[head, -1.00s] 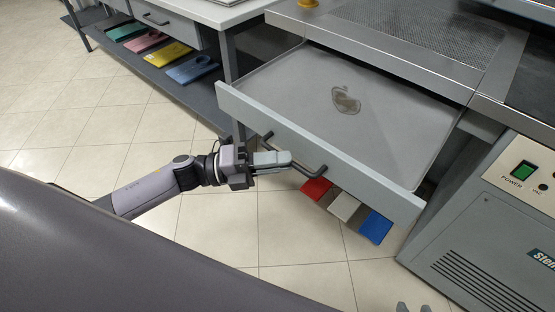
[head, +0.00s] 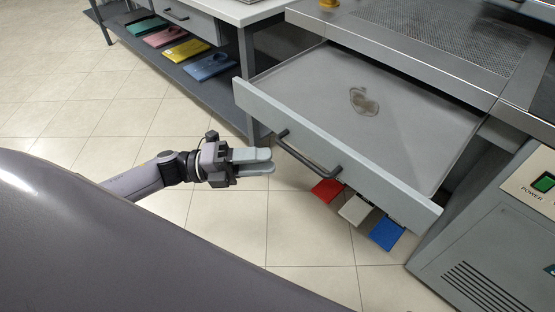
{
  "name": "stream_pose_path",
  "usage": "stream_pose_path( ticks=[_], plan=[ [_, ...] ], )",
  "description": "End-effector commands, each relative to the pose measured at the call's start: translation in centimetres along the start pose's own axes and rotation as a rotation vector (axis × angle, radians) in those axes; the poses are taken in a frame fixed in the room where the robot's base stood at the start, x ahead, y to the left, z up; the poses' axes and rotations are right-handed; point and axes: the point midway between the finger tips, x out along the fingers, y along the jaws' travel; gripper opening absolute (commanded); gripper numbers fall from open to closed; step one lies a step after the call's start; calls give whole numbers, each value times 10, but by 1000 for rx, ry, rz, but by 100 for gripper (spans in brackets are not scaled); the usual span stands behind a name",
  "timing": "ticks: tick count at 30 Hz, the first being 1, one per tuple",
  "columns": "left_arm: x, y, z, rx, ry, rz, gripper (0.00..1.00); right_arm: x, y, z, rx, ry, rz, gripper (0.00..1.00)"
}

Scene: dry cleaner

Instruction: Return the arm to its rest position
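My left gripper (head: 270,161) is in front of the open drawer (head: 400,122), to the left of its dark bar handle (head: 306,158). Its two grey fingers point right, with a narrow gap between them, and nothing shows between them. The fingertips look apart from the handle. The drawer is pulled out from under the metal work table and holds a small dark-outlined, see-through item (head: 363,101) on its floor. My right gripper is not in view.
Red (head: 327,190), white (head: 355,208) and blue (head: 387,232) pieces show below the drawer. A grey machine (head: 500,230) stands at right. A side table's low shelf (head: 228,90) carries several coloured folded items. Tiled floor (head: 110,110) is free at left.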

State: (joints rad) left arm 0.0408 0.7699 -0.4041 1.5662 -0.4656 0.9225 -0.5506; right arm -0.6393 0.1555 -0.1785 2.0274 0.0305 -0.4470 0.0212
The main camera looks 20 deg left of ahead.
Motion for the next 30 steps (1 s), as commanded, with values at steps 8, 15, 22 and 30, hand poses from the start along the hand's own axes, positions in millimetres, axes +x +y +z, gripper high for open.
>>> stream_pose_path(
  ticks=[8,15,22,30],
  plan=[
    [-7,0,0,0,0,-1,38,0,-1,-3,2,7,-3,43],
    [-7,0,0,0,0,-1,38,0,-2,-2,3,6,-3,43],
    [0,-3,-1,-71,-64,-15,38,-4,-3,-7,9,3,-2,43],
    [12,4,-9,-578,-488,-72,38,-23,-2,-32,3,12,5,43]
  ],
)
